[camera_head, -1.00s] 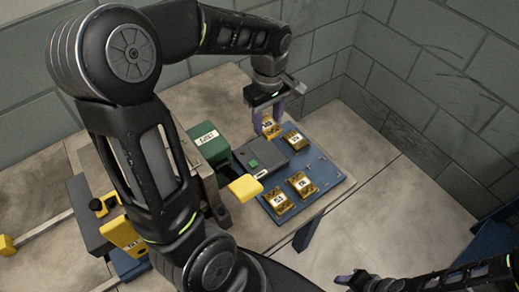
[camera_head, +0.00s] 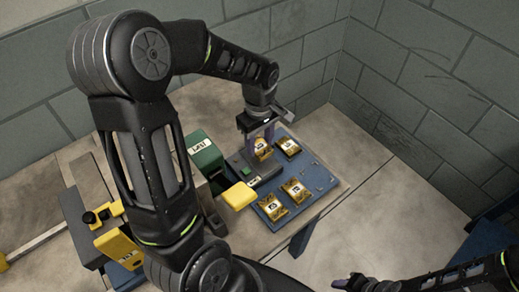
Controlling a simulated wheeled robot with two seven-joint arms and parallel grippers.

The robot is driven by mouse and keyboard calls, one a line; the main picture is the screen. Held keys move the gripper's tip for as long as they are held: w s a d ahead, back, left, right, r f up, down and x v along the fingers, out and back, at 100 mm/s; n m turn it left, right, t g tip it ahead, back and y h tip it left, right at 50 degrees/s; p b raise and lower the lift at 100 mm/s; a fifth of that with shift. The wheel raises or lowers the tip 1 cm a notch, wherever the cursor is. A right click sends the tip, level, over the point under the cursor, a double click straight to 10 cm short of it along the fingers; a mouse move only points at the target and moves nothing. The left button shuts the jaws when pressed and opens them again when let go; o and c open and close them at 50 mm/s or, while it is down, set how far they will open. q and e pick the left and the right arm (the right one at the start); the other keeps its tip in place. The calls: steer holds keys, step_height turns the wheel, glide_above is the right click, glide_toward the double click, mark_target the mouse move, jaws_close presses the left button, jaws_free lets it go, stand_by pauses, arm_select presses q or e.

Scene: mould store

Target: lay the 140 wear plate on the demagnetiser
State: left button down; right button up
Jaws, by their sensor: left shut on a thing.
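My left gripper (camera_head: 262,136) is shut on a gold plate with a white label (camera_head: 262,152), whose lettering is too small to read. It holds the plate at or just above the dark grey box with a green button (camera_head: 268,176), which looks like the demagnetiser. I cannot tell whether the plate touches it. The gripper hides part of the box. Other gold plates lie on the blue board: one at the back (camera_head: 289,147), one at the front right (camera_head: 295,190), one at the front left (camera_head: 272,208). My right gripper (camera_head: 348,283) is low at the right, its opening unclear.
The blue board (camera_head: 318,182) lies on a pale bench with free room to its right. A green box with a white label (camera_head: 205,158) and a yellow block (camera_head: 239,196) stand at its left. Grey block walls (camera_head: 420,90) close off the back and right.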

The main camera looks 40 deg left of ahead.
mark_target(259, 147)
arm_select(q)
step_height(259, 147, down, 4)
steer(key=shift+r, duration=0.2)
steer(key=shift+f, duration=0.25)
steer(key=c, duration=1)
jaws_free()
steer(key=shift+r, duration=0.1)
steer(key=shift+r, duration=0.25)
step_height(259, 147, up, 12)
steer(key=shift+f, duration=0.1)
